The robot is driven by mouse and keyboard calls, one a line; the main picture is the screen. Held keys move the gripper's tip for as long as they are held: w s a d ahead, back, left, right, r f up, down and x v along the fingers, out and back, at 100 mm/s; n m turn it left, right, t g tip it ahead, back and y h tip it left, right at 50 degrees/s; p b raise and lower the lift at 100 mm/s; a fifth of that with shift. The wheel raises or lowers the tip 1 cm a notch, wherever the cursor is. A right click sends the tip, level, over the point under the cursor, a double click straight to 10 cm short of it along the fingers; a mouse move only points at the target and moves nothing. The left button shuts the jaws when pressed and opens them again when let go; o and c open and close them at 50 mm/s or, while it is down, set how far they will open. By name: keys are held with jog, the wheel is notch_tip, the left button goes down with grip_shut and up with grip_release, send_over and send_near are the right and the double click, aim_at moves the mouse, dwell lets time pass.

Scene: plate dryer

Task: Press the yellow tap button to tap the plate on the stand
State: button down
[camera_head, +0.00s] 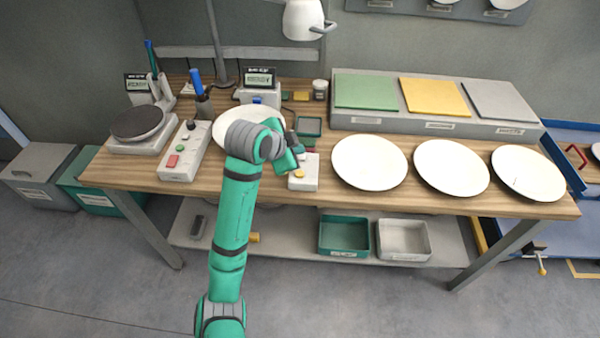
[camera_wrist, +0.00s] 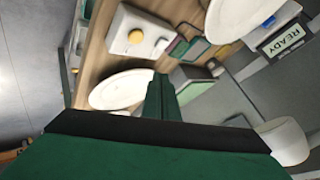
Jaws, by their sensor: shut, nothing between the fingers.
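The yellow tap button (camera_head: 298,173) sits on a small white box (camera_head: 308,183) near the table's front edge. The button also shows in the wrist view (camera_wrist: 135,36), at upper left. A white plate (camera_head: 228,131), partly hidden by my arm, lies behind and left of the box, in front of a stand with a display (camera_head: 260,78). In the wrist view this plate (camera_wrist: 235,14) is at the top, and the display (camera_wrist: 285,40) reads READY. My gripper (camera_head: 294,163) is shut and empty, close to the button in the head view. Its fingers (camera_wrist: 160,98) appear apart from the button in the wrist view.
Several white plates lie to the right, the nearest (camera_head: 369,162) beside the box. A white control box (camera_head: 185,150) with red and green buttons and a round dark-topped device (camera_head: 138,122) stand at left. A grey rack (camera_head: 436,122) with coloured pads is behind.

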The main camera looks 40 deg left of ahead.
aim_at(298, 175)
jog(key=shift+f, duration=3.35)
jog(key=shift+s, duration=0.1)
jog(key=shift+f, duration=0.15)
jog(key=shift+f, duration=0.2)
jog(key=shift+s+a, duration=0.1)
